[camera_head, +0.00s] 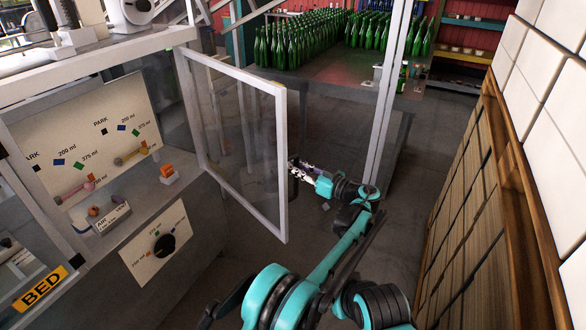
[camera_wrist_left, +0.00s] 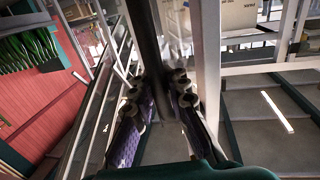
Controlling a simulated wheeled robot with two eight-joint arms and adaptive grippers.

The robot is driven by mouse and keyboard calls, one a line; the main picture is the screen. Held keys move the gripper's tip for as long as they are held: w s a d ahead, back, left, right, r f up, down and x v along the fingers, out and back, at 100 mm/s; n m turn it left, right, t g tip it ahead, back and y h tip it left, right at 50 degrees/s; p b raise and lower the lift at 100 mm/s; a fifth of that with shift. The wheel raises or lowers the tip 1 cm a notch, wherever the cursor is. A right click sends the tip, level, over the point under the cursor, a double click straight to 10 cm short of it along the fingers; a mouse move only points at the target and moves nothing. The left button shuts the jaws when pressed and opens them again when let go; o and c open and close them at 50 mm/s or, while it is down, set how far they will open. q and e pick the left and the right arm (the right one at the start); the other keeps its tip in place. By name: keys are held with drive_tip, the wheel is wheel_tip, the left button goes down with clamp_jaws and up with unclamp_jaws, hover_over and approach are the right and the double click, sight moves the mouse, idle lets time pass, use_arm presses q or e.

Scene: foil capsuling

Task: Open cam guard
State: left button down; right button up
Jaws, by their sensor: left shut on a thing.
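The cam guard is a clear panel in a white frame (camera_head: 284,165), standing swung out from the machine in the head view. A dark upright handle (camera_head: 292,186) shows just right of the frame's outer edge. My left gripper (camera_head: 298,165) reaches this edge from the right and is shut on the handle. In the left wrist view my left gripper (camera_wrist_left: 163,95) has its two purple-padded fingers on either side of the dark bar (camera_wrist_left: 145,40). A pale frame post (camera_wrist_left: 207,60) stands close on the right there. My right gripper is not in view.
The machine's panel with coloured marks (camera_head: 85,140) and a black knob (camera_head: 165,245) is left of the guard. A table of green bottles (camera_head: 330,75) stands behind. A pale post (camera_head: 388,100) rises right of my gripper. Stacked boards and white tiles (camera_head: 500,170) line the right side.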

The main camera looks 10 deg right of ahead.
use_arm(q)
drive_tip(key=shift+d, duration=0.15)
drive_tip(key=c, duration=1.5)
unclamp_jaws()
drive_tip(key=shift+s, duration=0.1)
